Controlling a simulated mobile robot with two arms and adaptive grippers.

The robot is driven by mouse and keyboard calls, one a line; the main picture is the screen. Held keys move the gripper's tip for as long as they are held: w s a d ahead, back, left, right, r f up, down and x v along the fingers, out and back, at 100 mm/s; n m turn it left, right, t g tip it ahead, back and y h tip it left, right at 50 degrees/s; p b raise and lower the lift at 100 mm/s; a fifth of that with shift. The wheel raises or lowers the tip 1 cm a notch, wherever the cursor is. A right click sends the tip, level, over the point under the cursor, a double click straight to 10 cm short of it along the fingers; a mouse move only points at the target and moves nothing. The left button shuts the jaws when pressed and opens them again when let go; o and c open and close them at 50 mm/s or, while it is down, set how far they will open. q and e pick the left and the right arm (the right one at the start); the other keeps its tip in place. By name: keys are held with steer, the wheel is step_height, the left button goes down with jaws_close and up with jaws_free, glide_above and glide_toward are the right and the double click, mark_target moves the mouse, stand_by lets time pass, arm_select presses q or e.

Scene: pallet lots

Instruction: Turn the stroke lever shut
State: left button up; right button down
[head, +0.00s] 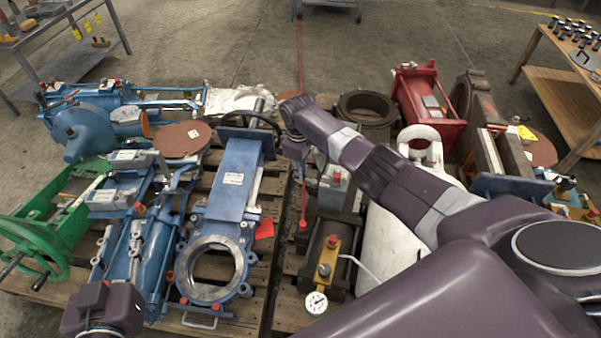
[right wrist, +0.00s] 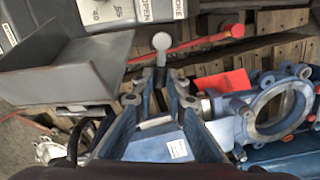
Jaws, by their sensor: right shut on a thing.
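In the right wrist view, a lever with a pale round knob (right wrist: 161,42), apparently the stroke lever, stands between my right fingertips. My right gripper (right wrist: 161,85) is shut on its stem below the knob. A red bar (right wrist: 205,42) with a thicker red end passes beside the knob; it also shows in the head view (head: 303,205).
The blue gate valve (head: 231,180) with a red tag (head: 263,229) lies on the pallet. A dark handwheel (head: 252,122) stands close to my right wrist. A pressure gauge (head: 316,303) and a white cylinder (head: 385,235) lie near my right arm. Clear floor lies beyond the pallets.

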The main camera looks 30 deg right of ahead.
steer(key=c, duration=1.9)
jaws_free()
steer(key=shift+c, duration=0.2)
